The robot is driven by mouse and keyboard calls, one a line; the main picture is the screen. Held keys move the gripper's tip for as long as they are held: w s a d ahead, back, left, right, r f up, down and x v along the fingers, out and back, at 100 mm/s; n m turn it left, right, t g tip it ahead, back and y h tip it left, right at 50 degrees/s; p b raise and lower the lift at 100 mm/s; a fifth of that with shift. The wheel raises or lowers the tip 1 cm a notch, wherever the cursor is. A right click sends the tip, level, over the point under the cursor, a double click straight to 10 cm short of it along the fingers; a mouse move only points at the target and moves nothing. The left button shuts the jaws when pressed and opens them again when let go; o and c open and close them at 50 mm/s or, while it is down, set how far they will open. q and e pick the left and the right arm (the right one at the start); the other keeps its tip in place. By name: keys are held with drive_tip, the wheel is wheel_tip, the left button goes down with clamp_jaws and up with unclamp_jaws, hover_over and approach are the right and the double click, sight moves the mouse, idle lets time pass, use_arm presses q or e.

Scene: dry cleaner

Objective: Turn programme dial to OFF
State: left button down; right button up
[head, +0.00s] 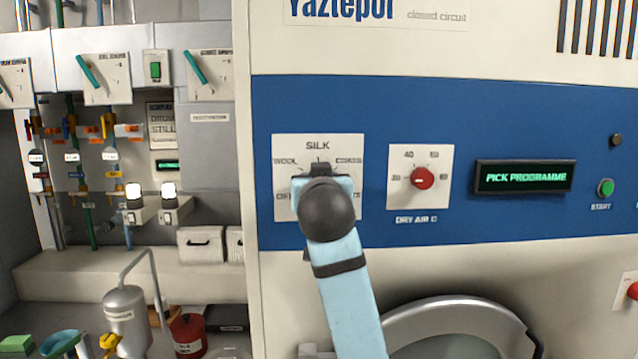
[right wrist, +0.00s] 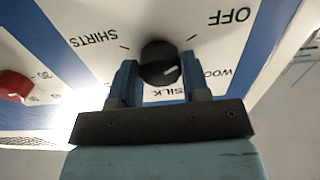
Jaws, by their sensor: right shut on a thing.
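The programme dial is a black round knob (right wrist: 160,58) on a white plate (right wrist: 100,18) marked OFF, WOOL, SILK and SHIRTS, seen upside down in the right wrist view. Its white pointer mark faces roughly towards WOOL. My right gripper (right wrist: 158,66) is shut on the knob, with one finger at each side. In the head view my right gripper (head: 318,178) and wrist hide most of the knob; the SILK label shows above on the white plate (head: 288,145), and the lower labels are mostly covered. My left gripper is not in view.
A red DRY AIR dial (head: 422,178) sits just right of the programme plate. A green-lit display (head: 525,177) reads PICK PROGRAMME, and a green START button (head: 605,187) is farther right. A round door (head: 455,315) is below. Valves and pipes stand at left.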

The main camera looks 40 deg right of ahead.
drive_tip(key=shift+f, duration=0.1)
drive_tip(key=o, duration=0.7)
drive_tip(key=shift+o, duration=1.1)
drive_tip(key=b+v, duration=0.3)
drive_tip(key=v, duration=1)
drive_tip(key=shift+s, duration=0.4)
drive_tip(key=shift+a, duration=0.15)
